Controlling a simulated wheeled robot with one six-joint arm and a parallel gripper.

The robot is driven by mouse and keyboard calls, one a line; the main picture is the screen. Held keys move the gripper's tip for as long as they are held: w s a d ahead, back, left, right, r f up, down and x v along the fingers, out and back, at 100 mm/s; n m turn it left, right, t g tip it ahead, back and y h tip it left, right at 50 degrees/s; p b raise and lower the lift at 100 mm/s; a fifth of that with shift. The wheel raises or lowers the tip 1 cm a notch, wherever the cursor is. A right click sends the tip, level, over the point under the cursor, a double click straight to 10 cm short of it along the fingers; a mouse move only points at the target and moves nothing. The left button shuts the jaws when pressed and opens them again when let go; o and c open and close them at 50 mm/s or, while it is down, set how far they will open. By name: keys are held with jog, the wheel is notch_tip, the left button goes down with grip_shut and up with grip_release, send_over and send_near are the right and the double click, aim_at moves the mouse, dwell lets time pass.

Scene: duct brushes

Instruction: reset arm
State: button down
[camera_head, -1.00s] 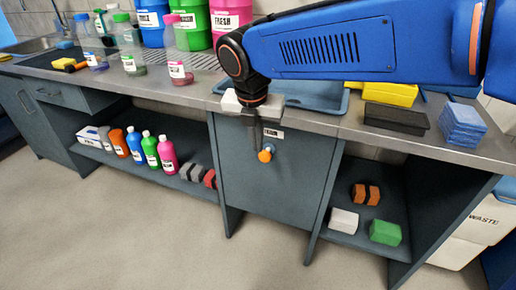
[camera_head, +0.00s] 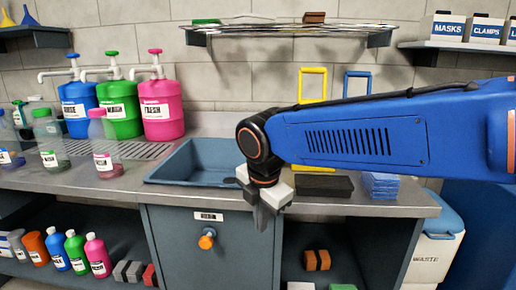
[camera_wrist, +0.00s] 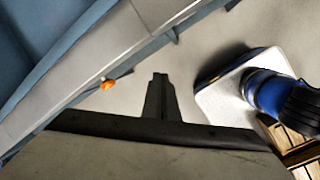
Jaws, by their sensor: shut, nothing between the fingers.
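My gripper (camera_head: 262,218) hangs from the end of my blue arm in the head view, pointing down in front of the counter's front edge. Its fingers are together with nothing between them. In the wrist view the closed fingers (camera_wrist: 160,98) show dark at the middle, above the floor. The cabinet with the orange knob (camera_head: 207,239) stands below and to the left of the gripper. The knob also shows in the wrist view (camera_wrist: 107,84), apart from the fingers.
A blue-grey basin (camera_head: 170,172) is set in the counter (camera_head: 400,203). A dark tray (camera_head: 324,186) and blue sponges (camera_head: 381,187) lie right of the gripper. Pump jugs (camera_head: 163,110) and bottles stand left. A waste bin (camera_head: 434,248) stands at the right. Open floor lies in front.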

jog(key=s+d+f+m, duration=0.1)
jog(key=s+d+m, duration=0.2)
jog(key=d+m, duration=0.45)
jog(key=s+d+f+m, duration=0.15)
jog(key=d+m, duration=0.35)
jog(key=d, duration=0.5)
jog(key=s+d+f+m+t, duration=0.2)
jog(key=s+d+f+m, duration=0.3)
jog(key=s+d+m, duration=0.6)
jog(key=shift+d+f+m, duration=0.15)
jog(key=shift+f+m, duration=0.2)
jog(key=shift+m, duration=1.3)
